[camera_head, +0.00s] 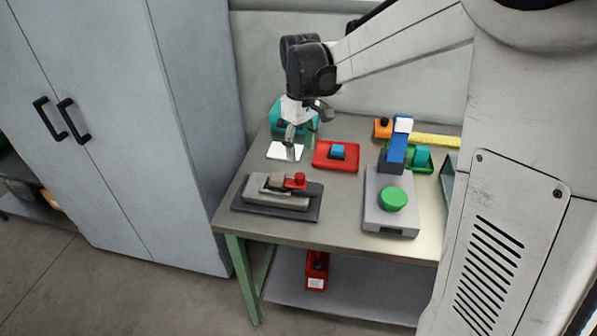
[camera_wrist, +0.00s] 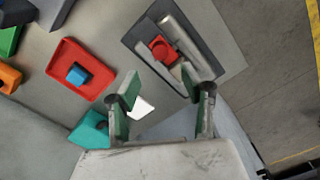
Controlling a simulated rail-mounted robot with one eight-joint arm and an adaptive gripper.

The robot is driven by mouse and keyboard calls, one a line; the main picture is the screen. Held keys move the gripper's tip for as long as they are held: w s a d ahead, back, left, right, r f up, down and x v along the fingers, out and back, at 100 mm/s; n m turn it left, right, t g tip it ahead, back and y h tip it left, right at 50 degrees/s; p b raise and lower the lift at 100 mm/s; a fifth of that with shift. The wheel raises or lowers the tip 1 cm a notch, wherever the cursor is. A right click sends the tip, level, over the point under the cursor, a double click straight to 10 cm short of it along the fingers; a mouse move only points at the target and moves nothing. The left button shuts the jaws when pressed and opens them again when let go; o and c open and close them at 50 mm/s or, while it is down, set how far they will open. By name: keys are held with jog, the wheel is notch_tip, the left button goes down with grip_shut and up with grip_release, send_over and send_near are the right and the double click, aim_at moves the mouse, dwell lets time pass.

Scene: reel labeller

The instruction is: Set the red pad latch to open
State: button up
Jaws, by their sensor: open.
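The latch's red pad (camera_head: 296,181) sits on a low grey mechanism on a dark base plate (camera_head: 240,205) at the table's front left. In the wrist view the red pad (camera_wrist: 162,48) is near the top centre, beside a grey bar. I cannot tell the latch's position for certain. My gripper (camera_head: 291,145) points down over a white card (camera_head: 281,153), behind the latch and apart from it. In the wrist view my gripper (camera_wrist: 167,95) has its two green-padded fingers spread with nothing between them.
A red tray (camera_head: 323,164) with a blue block (camera_head: 338,151) lies right of the card. A grey device with a green button (camera_head: 393,199) and blue lever (camera_head: 397,148) stands further right. A teal object (camera_head: 277,122) is behind my gripper. Bare table separates the latch and the green-button device.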

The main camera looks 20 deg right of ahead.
aim_at(300, 175)
notch_tip(300, 175, down, 10)
jog(key=shift+r, duration=0.15)
jog(key=shift+c, duration=0.5)
grip_shut()
